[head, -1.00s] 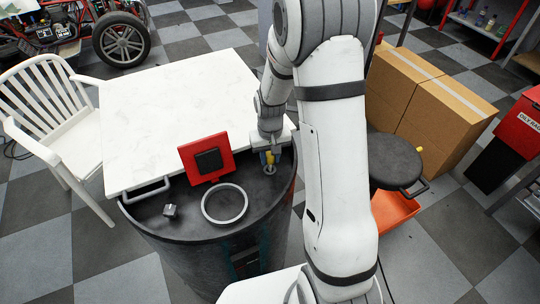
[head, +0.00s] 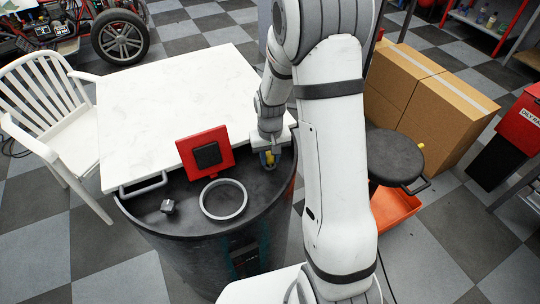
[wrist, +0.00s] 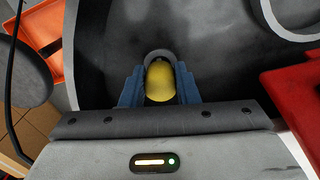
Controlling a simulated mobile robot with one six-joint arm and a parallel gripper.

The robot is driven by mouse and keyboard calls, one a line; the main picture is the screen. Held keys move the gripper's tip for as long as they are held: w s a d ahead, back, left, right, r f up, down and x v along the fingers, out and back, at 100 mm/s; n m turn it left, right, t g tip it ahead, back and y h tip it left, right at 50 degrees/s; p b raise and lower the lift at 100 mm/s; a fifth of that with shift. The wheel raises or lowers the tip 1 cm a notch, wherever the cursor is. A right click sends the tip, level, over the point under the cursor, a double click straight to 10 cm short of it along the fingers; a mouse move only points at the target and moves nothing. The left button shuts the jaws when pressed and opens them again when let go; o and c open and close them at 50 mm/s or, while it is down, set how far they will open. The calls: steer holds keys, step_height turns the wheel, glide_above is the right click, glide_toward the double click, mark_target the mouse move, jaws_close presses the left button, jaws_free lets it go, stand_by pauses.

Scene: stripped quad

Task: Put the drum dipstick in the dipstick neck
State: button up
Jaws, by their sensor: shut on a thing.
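The drum dipstick shows as a yellow rounded handle (wrist: 160,82) between the blue fingers of my gripper (wrist: 160,92) in the wrist view. In the head view the yellow handle (head: 268,158) is low over the right part of the black drum top, under my gripper (head: 269,152). My gripper is shut on the handle. A grey rounded rim, seemingly the dipstick neck (wrist: 158,53), shows just beyond the handle in the wrist view. The handle hides the lower part of the dipstick, so I cannot tell how far it is inside the neck.
The black drum top (head: 180,225) also holds a grey ring (head: 223,213), a red panel with a black square (head: 226,165) and a small grey block (head: 168,206). A white table (head: 165,100) adjoins behind. A black stool (head: 395,157) stands to the right.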

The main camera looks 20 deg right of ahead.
steer(key=o, duration=1)
steer(key=shift+f, duration=0.1)
steer(key=shift+r, duration=3.9)
